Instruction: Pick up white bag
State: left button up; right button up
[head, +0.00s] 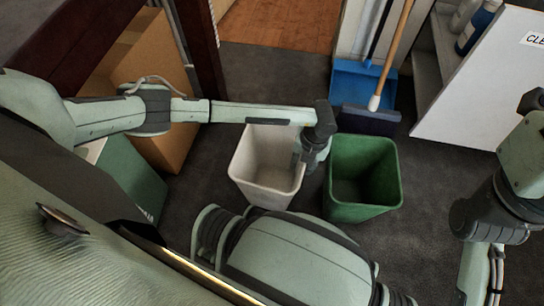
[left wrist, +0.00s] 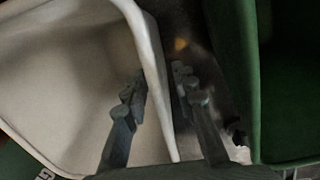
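No separate white bag can be made out. A white open bin (head: 252,160) stands on the dark floor in the middle of the head view, and its pale wall and rim fill the left of the left wrist view (left wrist: 60,85). My left gripper (head: 308,163) points down at the bin's right rim. In the left wrist view its two fingers (left wrist: 160,86) straddle the rim, one inside the bin and one outside, with a dark gap beside the outer finger. My right gripper cannot be seen; only part of that arm shows.
A green bin (head: 363,200) stands close to the right of the white bin. A blue dustpan (head: 358,82) and a broom (head: 372,120) are behind it. A cardboard box (head: 160,55) and a green box (head: 133,180) stand at left. A white panel (head: 475,90) is at right.

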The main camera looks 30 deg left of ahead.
pick_arm(q)
jog(key=shift+c, duration=0.5)
grip_shut()
jog(key=shift+r, duration=0.2)
